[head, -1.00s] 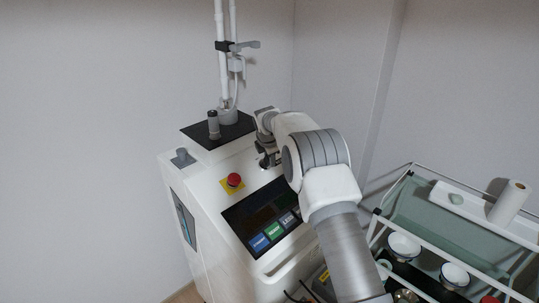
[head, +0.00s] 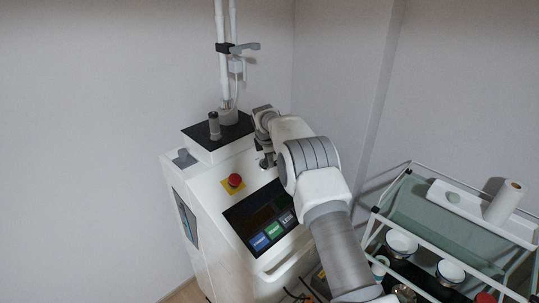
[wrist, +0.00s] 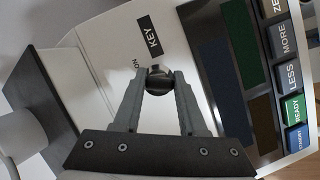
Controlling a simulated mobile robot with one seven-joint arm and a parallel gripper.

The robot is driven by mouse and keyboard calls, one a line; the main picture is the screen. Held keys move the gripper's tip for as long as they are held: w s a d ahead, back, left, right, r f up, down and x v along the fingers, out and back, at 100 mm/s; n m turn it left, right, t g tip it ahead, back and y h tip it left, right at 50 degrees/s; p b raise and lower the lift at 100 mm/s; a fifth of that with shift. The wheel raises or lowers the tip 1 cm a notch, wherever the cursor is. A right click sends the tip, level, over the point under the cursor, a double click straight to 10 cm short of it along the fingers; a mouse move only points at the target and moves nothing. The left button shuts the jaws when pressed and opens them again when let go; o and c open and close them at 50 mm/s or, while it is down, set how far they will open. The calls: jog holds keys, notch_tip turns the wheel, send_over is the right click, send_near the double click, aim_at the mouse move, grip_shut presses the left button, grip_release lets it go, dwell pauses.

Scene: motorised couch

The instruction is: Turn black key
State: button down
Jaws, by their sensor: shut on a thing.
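The key (wrist: 159,82) is a dark round knob on the white panel, beside the black KEY label (wrist: 152,37) in the wrist view. My gripper (wrist: 160,76) is shut on it, with one grey fingertip on each side. In the head view my gripper (head: 266,160) is at the far right part of the machine top, and the key is mostly hidden by it.
The white machine (head: 210,178) carries a red button (head: 235,180) on a yellow plate and a dark panel with colored buttons (head: 260,242). A dark cylinder (head: 214,126) and a white pole (head: 222,60) stand behind. A glass cart (head: 430,215) with bowls stands at right.

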jog(key=shift+m+p, duration=0.5)
jog(key=shift+p, duration=0.1)
jog(key=shift+f+m+g, duration=0.1)
jog(key=shift+m+g, duration=0.5)
jog(key=shift+m, duration=0.5)
jog(key=shift+c, duration=1.9)
grip_release()
